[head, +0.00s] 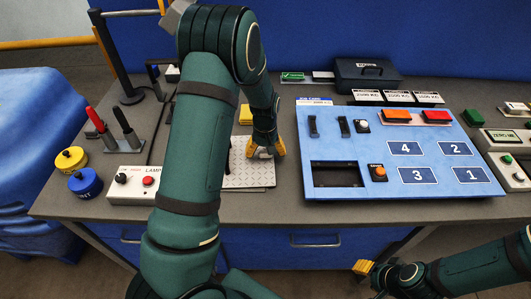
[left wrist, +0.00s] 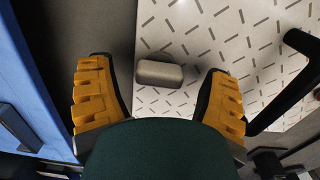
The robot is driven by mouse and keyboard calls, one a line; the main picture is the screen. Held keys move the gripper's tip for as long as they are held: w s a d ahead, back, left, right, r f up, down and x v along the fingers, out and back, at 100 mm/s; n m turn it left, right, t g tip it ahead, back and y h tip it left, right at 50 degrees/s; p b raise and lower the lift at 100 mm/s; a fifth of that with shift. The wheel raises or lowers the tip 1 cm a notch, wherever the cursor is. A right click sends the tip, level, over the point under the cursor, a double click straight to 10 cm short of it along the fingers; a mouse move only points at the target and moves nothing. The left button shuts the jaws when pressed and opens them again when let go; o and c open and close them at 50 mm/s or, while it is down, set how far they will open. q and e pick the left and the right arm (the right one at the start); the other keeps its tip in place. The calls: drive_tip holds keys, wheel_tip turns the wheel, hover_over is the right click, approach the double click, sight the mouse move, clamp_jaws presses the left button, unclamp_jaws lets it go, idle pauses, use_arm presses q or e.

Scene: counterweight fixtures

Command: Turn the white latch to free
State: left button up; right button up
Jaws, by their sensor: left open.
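My left gripper (head: 265,150) is open and reaches down over a patterned metal plate (head: 240,178) on the table. In the left wrist view its two yellow fingers (left wrist: 159,88) stand well apart. A small pale grey-white rounded block (left wrist: 160,73), which looks like the white latch, lies between and slightly ahead of them, with a gap on each side. In the head view the latch is mostly hidden by the fingers. My right gripper (head: 364,268) is low at the right, off the table's front edge; its finger opening is not clear.
A blue panel (head: 433,150) with numbered fields stands right of the plate. A lamp box (head: 132,186) with a red button is at the left. A black bar (left wrist: 287,88) rises right of the fingers in the left wrist view. A yellow block (head: 246,114) sits behind the plate.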

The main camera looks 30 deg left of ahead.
sight(265, 152)
use_arm(q)
wheel_tip(265, 152, up, 11)
drive_tip(key=shift+r, duration=0.2)
drive_tip(key=shift+a, duration=0.1)
idle(0.5)
